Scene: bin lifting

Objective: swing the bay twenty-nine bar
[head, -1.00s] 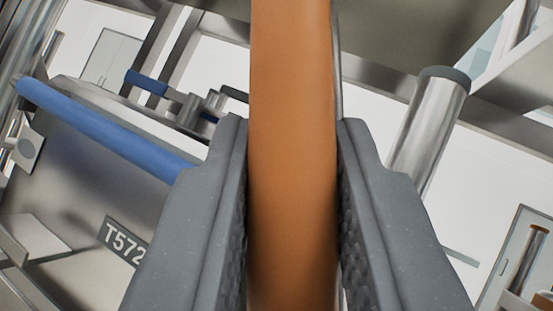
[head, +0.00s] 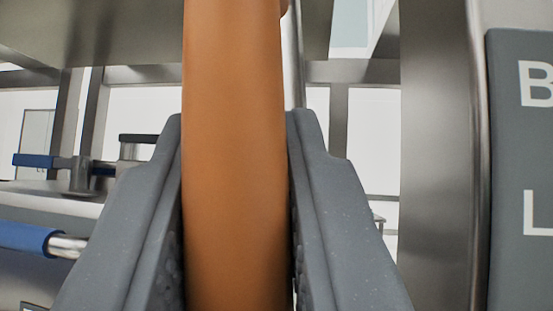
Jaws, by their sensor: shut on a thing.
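An orange bar (head: 233,120) runs upright through the middle of the head view, from the top edge to the bottom edge. My gripper (head: 235,125) is shut on it, with one grey jaw pressed to each side. Both ends of the bar are out of view. A thin metal rod shows just behind its right side. No bay number is readable on the bar.
A steel post (head: 437,150) stands close on the right, beside a grey sign (head: 520,170) with partly cut-off white letters. On the left are a blue-sleeved handle (head: 25,238) and a blue lever (head: 35,160) on a steel bin. Steel framing crosses behind.

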